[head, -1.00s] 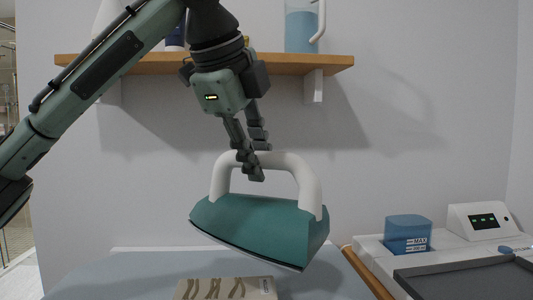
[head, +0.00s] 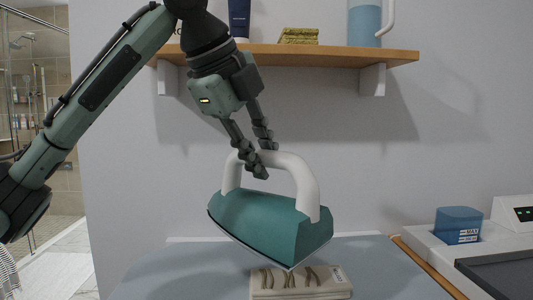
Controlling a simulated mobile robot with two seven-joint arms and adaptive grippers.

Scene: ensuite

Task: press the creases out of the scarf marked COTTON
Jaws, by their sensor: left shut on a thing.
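My left gripper (head: 256,158) is shut on the white handle of a teal iron (head: 268,219). The iron hangs in the air, tilted, with its sole facing down. Below it a folded cream scarf (head: 300,289) with brown wavy marks lies on the blue-grey ironing board (head: 185,272). The scarf has a small label at its right end, too small to read. The iron is apart from the scarf and covers part of the view behind it. My right gripper is not in view.
At right a white station holds a blue container marked MAX (head: 458,225) and a dark grey pad (head: 505,277).

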